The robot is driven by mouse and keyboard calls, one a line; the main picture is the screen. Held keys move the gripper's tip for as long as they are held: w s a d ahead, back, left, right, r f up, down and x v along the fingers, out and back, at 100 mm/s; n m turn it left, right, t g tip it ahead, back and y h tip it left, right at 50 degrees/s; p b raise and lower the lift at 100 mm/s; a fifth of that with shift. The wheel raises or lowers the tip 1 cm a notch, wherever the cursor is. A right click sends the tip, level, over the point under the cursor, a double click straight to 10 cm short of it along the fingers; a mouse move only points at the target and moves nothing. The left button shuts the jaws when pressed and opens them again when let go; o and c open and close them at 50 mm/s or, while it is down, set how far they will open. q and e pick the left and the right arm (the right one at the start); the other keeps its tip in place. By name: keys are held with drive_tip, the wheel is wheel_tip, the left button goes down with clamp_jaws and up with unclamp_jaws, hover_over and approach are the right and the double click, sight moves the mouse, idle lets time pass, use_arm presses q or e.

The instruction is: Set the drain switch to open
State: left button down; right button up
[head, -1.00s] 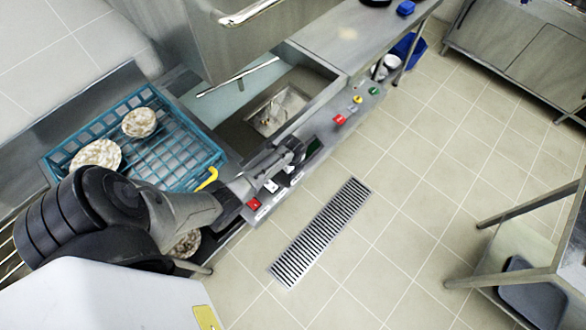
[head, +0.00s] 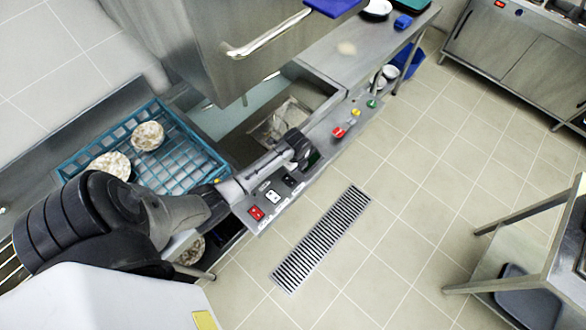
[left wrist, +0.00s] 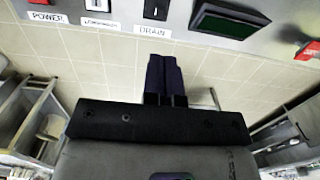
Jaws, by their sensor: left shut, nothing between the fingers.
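The drain switch (left wrist: 156,9) is a black rocker above the DRAIN label (left wrist: 153,31) in the left wrist view. Its top is cut off, and I cannot tell which way it is set. In the head view the black switch (head: 290,181) sits on the sloped control panel, beside my left arm. My left gripper (left wrist: 165,62) is shut and empty, its fingertips just below the DRAIN label in the wrist picture. In the head view the left gripper (head: 302,150) is over the panel near the dark display. My right gripper is not in view.
A red power switch (head: 257,213) and a white switch (head: 272,197) sit close to the drain switch. A green-dark display (left wrist: 230,22) is on its other side, then a red button (head: 339,131). A teal dish rack (head: 180,155) stands left. The floor beside the panel is clear.

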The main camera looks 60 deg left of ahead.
use_arm(q)
drive_tip(key=shift+d+r, duration=0.1)
drive_tip(key=shift+r, duration=0.4)
idle(0.3)
